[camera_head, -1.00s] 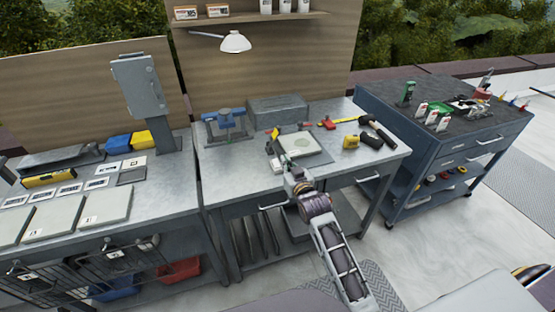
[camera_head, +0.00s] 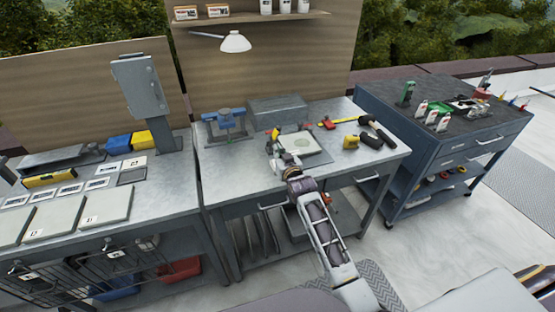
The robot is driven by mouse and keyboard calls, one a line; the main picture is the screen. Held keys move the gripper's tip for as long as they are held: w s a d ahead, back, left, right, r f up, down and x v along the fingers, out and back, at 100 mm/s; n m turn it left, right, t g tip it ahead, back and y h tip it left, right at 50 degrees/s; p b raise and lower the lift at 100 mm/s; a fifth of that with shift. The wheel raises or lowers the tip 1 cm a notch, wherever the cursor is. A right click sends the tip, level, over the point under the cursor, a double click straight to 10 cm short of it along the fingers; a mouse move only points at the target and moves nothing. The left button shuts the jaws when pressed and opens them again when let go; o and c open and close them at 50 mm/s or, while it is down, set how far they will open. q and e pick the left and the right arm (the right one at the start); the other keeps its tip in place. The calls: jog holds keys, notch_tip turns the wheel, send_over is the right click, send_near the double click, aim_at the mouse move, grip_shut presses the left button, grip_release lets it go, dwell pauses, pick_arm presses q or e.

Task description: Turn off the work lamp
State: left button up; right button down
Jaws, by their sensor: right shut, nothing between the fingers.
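The work lamp (camera_head: 235,42) has a white shade and hangs on a thin arm under the wall shelf, above the middle workbench. I cannot tell from its shade whether it is lit. My right gripper (camera_head: 278,148) is shut and empty, low over the bench top, well below the lamp and a little to its right. It is beside the left edge of a pale square plate (camera_head: 306,145), partly in front of a small item with yellow and red parts. No lamp switch can be made out. My left gripper is not in view.
The middle workbench (camera_head: 225,165) carries a blue vise (camera_head: 226,122), a grey box (camera_head: 277,109), a yellow tape measure (camera_head: 351,142) and a black-headed hammer (camera_head: 376,127). A side bench with a grey upright box (camera_head: 140,85) stands left. A tool cart (camera_head: 440,140) stands right.

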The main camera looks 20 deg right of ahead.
jog(key=shift+w+f, duration=0.45)
jog(key=shift+f, duration=1.55)
